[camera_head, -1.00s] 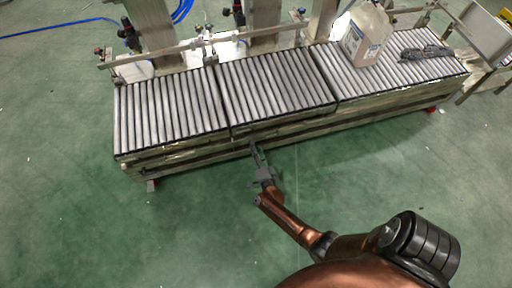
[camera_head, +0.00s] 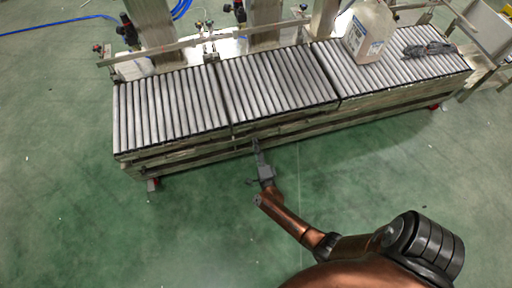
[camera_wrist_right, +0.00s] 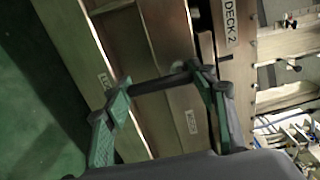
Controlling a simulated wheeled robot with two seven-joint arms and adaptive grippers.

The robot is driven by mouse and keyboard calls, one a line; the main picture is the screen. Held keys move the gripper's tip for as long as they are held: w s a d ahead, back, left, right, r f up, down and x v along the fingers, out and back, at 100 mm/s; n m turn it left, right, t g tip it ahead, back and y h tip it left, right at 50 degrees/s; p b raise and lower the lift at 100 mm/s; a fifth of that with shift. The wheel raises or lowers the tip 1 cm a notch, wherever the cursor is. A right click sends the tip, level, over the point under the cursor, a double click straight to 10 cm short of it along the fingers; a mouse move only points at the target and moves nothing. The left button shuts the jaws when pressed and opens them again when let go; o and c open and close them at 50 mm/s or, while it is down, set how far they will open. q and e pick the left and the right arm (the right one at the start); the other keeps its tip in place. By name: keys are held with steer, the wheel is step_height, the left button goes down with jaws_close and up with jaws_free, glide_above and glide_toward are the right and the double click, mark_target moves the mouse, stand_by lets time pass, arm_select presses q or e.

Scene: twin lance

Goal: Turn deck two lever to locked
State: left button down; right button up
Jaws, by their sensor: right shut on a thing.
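The deck two lever (camera_wrist_right: 160,83) is a dark bar in the right wrist view, lying across the brownish metal front of the conveyor. My right gripper (camera_wrist_right: 160,108) is shut on it, with its green-padded fingers far apart at the bar's two ends. A "DECK 2" label (camera_wrist_right: 229,22) is above right of the lever. Two small labels, at left (camera_wrist_right: 105,80) and lower right (camera_wrist_right: 191,122), are too blurred to read surely. In the head view my right gripper (camera_head: 257,148) touches the conveyor's front side, and the lever is too small to make out. My left gripper is not in view.
The roller conveyor (camera_head: 275,85) runs across the upper part of the head view. A large jug (camera_head: 368,32) and a dark object (camera_head: 428,50) are on its right section. The green floor (camera_head: 130,235) in front is clear.

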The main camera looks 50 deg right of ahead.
steer(key=shift+a+f, duration=0.1)
steer(key=o, duration=1.2)
steer(key=v, duration=0.7)
steer(key=shift+s+a, duration=0.1)
steer(key=shift+s, duration=0.1)
